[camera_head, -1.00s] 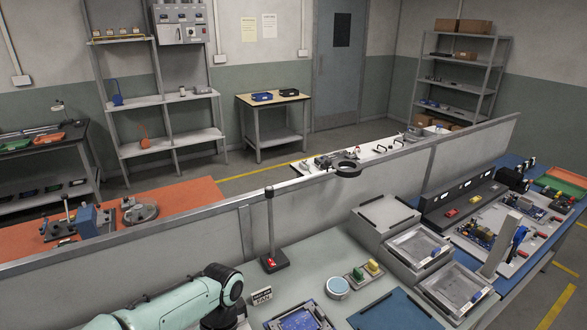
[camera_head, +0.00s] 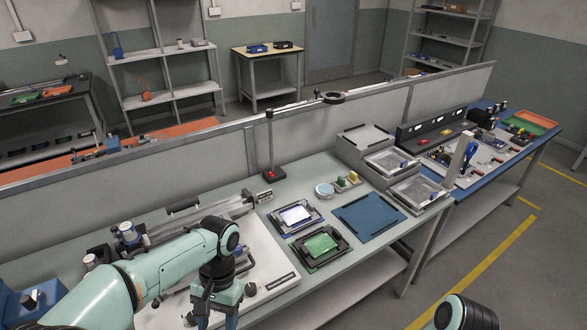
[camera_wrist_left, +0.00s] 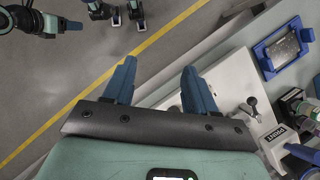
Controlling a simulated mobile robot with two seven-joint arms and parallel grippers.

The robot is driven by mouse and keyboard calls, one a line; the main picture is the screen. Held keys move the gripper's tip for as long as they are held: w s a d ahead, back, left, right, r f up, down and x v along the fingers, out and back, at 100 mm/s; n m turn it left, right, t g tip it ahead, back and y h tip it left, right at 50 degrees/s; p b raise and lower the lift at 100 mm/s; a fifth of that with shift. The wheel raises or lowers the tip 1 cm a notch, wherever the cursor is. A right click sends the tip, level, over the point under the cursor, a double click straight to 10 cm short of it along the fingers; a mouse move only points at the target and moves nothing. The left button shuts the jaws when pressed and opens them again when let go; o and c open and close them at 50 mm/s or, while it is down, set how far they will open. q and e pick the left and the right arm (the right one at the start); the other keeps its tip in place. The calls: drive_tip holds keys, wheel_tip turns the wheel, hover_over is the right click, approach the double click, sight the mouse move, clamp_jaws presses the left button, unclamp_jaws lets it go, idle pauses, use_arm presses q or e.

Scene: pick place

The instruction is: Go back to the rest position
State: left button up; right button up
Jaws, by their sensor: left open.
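My left arm reaches in from the left of the head view. Its gripper (camera_head: 215,312) points down near the front edge of the bench and is partly cut off at the bottom. In the left wrist view the two blue fingers of this gripper (camera_wrist_left: 160,85) stand wide apart with nothing between them, above the floor and the bench edge. A rounded dark and teal part of my right arm (camera_head: 466,313) shows at the bottom right of the head view. Dark and teal arm parts also show at the top left of the wrist view, too small to read jaw state.
The bench holds a white fixture plate (camera_head: 262,262), a tray with a white panel (camera_head: 296,214), a tray with a green panel (camera_head: 320,244), a blue mat (camera_head: 369,219) and grey bins (camera_head: 418,191). A low partition (camera_head: 340,124) runs behind. The floor at right is clear.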

use_arm(q)
drive_tip(key=s+d+f+n+h, duration=0.1)
drive_tip(key=d+f+h, duration=0.1)
drive_tip(key=f, duration=0.9)
drive_tip(key=s+d+f+n+h, duration=0.1)
drive_tip(key=d+f+h, duration=0.1)
drive_tip(key=f, duration=0.9)
drive_tip(key=s+f+n+t, duration=0.3)
drive_tip(key=s+f+n, duration=0.1)
drive_tip(key=s+f, duration=0.9)
drive_tip(key=shift+a+f+n+t+h, duration=0.25)
drive_tip(key=shift+f+n+t+h, duration=0.15)
drive_tip(key=shift+f, duration=0.5)
